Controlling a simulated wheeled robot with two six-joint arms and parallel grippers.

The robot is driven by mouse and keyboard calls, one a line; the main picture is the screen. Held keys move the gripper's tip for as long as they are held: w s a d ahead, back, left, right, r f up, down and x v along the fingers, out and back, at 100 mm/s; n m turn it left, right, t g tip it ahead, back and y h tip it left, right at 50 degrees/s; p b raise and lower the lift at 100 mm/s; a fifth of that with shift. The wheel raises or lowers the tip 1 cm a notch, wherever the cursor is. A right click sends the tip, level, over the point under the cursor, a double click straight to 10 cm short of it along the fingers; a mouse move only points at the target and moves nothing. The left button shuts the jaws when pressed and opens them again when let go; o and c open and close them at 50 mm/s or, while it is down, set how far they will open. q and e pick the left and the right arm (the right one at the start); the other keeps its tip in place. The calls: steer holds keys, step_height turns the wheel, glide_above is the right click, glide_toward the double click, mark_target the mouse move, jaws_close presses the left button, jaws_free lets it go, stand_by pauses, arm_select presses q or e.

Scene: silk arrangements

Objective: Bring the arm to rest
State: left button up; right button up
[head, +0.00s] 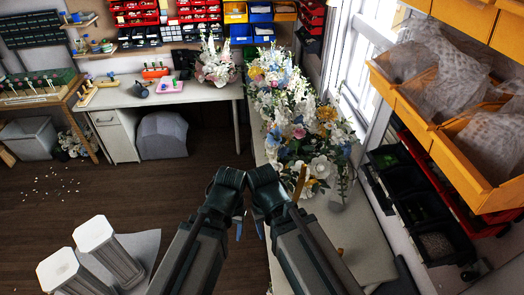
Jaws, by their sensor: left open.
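Both of my arms come up from the bottom of the head view and bend at dark wrists close together near the centre. My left gripper (239,229) hangs below its wrist with a bluish finger showing. It is open, and I see nothing held in it. My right gripper (260,229) hangs just to its right, mostly hidden behind its own arm. I cannot tell how its jaws stand. Both are left of the flower-covered bench, over the dark floor.
Silk flower arrangements (290,115) crowd the right bench (367,245). Another arrangement (215,64) stands on the back table (112,100). Orange bins (455,150) jut out at right. White pedestals (95,245) stand at lower left. The middle floor (150,195) is mostly clear.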

step_height(320, 180, down, 22)
steer(key=b, duration=2.1)
